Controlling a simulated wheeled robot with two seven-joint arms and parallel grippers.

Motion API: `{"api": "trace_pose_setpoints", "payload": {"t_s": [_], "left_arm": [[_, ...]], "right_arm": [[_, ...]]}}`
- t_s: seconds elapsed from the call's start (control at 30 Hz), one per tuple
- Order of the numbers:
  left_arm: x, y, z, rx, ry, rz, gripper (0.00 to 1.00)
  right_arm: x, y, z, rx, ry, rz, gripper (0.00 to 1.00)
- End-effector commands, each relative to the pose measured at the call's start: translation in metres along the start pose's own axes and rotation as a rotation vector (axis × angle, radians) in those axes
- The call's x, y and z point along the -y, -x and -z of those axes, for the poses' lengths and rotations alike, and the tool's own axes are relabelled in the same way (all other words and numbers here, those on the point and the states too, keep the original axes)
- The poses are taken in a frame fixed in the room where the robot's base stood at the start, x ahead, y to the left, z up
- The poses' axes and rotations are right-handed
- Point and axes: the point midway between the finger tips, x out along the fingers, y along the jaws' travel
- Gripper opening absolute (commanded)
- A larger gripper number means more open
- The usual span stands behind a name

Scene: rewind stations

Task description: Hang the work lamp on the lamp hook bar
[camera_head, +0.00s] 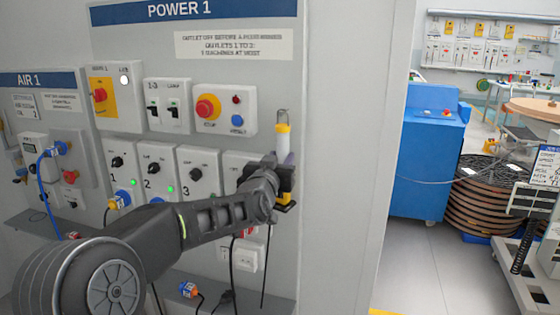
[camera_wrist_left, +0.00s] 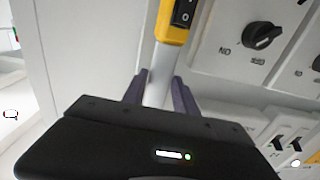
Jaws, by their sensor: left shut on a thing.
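The work lamp (camera_head: 283,145) has a pale tube, a yellow collar and a thin loop at its top. In the head view it stands roughly upright in front of the right edge of the POWER 1 panel. My left gripper (camera_head: 284,182) is shut around it, and yellow shows below the jaws. In the left wrist view the lamp (camera_wrist_left: 160,80) runs between the two fingers of the gripper (camera_wrist_left: 160,95), with a black rocker switch on its yellow part. I cannot pick out the lamp hook bar in either view. My right gripper is not in view.
The POWER 1 panel (camera_head: 225,75) carries switches, knobs and a red stop button close to my left arm. The AIR 1 panel (camera_head: 40,82) is to its left. Black cables hang below. A blue cabinet (camera_head: 425,160) and brown reels (camera_head: 470,195) stand beyond the wall edge.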

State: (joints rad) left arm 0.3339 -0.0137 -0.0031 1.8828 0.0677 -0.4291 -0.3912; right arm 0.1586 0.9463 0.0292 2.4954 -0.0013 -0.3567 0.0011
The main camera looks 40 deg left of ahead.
Motion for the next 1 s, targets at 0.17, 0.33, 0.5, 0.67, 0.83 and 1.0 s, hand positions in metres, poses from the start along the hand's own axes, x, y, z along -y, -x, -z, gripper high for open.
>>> {"api": "trace_pose_setpoints", "payload": {"t_s": [0.17,0.33,0.5,0.67,0.83,1.0], "left_arm": [[0.0002,0.0001,0.0025,-0.005,0.000,0.001,0.00],[0.0002,0.0001,0.0026,-0.005,0.000,0.001,0.00],[0.0002,0.0001,0.0024,-0.005,0.000,0.001,0.41],[0.0001,0.0001,0.0014,-0.003,0.000,0.000,0.54],[0.0001,0.0001,0.0008,-0.002,0.000,0.000,0.60],[0.0001,0.0007,-0.0016,0.003,0.000,0.000,0.60]], "right_arm": [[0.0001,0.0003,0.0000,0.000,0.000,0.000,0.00],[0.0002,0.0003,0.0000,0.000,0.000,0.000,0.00],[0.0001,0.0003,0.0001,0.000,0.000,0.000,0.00],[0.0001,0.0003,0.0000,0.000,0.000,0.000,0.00],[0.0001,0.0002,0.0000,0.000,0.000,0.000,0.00],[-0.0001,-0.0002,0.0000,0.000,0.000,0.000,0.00]]}}
